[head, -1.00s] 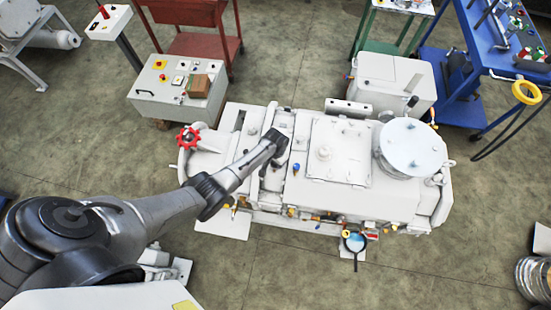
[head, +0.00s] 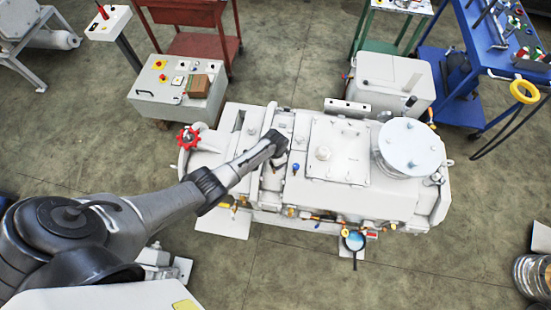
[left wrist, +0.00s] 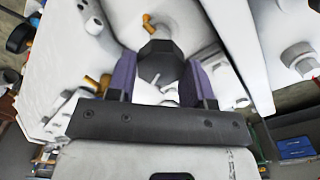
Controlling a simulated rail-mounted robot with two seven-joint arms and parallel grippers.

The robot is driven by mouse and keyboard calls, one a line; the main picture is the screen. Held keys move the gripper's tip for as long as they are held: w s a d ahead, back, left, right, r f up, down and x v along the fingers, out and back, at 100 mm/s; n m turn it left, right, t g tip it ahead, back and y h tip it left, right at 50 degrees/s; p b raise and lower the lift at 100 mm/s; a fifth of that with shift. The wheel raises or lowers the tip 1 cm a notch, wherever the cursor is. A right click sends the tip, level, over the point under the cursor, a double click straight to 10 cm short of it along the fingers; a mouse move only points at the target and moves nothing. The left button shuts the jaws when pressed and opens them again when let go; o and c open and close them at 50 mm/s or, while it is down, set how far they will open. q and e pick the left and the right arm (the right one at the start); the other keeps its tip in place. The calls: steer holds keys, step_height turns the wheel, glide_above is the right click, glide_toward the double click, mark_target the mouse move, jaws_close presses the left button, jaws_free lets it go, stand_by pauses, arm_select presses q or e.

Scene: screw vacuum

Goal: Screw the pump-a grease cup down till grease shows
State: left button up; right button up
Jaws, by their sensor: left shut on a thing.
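The pump (head: 335,165) is a large pale machine in the middle of the head view. My left arm reaches in from the left, and its gripper (head: 277,142) is over the left part of the pump. In the left wrist view the two purple-grey fingers (left wrist: 161,82) stand on either side of a dark faceted cap (left wrist: 160,60), which I take for the grease cup. The gripper is shut on it. The cup is hidden by my gripper in the head view. No grease can be made out. My right gripper is not in view.
A red handwheel (head: 188,137) is at the pump's left end, and a round white cover (head: 411,147) is at its right. A magnifier-like disc (head: 355,241) is at the front edge. A control box (head: 178,88) and blue bench (head: 505,50) stand behind.

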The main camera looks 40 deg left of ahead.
arm_select(q)
steer(key=o, duration=0.9)
steer(key=shift+r, duration=0.55)
step_height(320, 180, up, 13)
steer(key=shift+f+p, duration=0.15)
steer(key=shift+p, duration=0.8)
